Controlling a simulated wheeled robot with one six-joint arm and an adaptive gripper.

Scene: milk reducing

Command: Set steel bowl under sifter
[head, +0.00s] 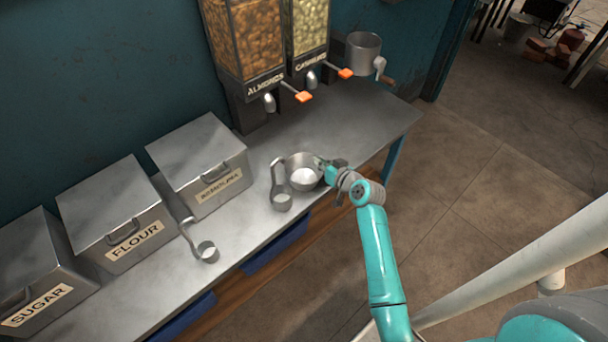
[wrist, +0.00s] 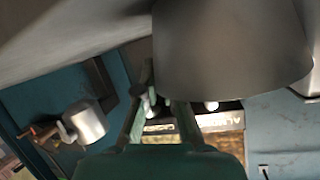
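The steel bowl (head: 291,161), with white content inside, is on or just above the steel counter near its front edge. It fills the upper right of the wrist view (wrist: 225,50). My gripper (head: 328,171) is at the bowl's right side. In the wrist view its fingers (wrist: 160,95) reach the bowl's edge, and one tip is hidden behind the bowl. Whether they are shut on the rim cannot be told. The sifter (head: 362,53), a metal cylinder with a side crank, is at the wall beyond the dispensers; it shows at left in the wrist view (wrist: 86,122).
Almond (head: 245,42) and cashew (head: 310,25) dispensers with orange handles stand at the back. A handled scoop (head: 281,200) lies just left of the bowl and another scoop (head: 207,251) farther left. Steel bins (head: 200,165) line the left. The counter (head: 362,122) below the sifter is clear.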

